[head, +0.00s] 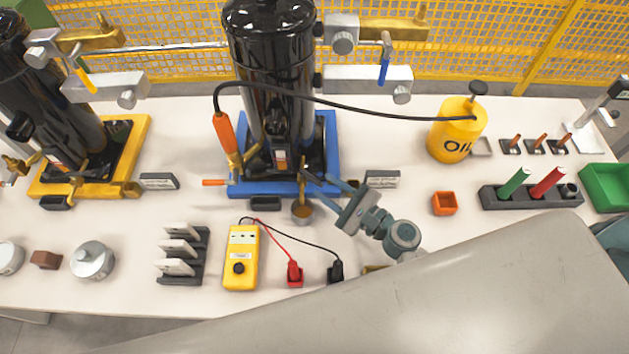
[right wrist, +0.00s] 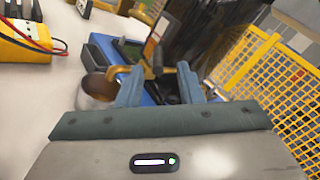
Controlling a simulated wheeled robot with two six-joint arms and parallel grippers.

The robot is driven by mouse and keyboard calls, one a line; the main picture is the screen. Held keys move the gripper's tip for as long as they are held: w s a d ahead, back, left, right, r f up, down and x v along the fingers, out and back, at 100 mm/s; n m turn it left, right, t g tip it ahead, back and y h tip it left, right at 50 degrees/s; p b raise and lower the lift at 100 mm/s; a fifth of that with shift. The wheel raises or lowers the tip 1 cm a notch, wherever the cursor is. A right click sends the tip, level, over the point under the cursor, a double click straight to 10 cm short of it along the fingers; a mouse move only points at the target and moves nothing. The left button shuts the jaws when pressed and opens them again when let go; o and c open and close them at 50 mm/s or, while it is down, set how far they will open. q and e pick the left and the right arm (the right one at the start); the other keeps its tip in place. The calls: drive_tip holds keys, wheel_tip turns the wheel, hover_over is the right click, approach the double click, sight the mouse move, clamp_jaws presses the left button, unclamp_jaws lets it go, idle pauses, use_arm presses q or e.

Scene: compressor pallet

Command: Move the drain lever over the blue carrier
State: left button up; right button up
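The blue carrier (head: 262,188) holds a tall black cylinder (head: 272,70) in the middle of the table. At its front right corner is a brass drain fitting (head: 302,212); it also shows in the right wrist view (right wrist: 118,72). A thin dark lever (right wrist: 157,62), apparently the drain lever, rises near it, partly hidden. My right gripper (head: 317,183) reaches in from the right at this corner. Its two fingers are apart, on either side of the lever in the right wrist view (right wrist: 160,82); contact cannot be told. My left gripper is not in view.
A yellow carrier (head: 135,150) with another cylinder stands left. A yellow multimeter (head: 241,270) with red and black leads lies in front. A yellow oil can (head: 455,135), orange cup (head: 445,203) and green bin (head: 603,187) are right. A black hose arches over the blue carrier.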

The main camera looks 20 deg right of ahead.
drive_tip(key=b+v, duration=0.1)
drive_tip(key=v, duration=0.3)
drive_tip(key=shift+s+d, duration=0.15)
drive_tip(key=shift+s, duration=0.05)
idle(0.3)
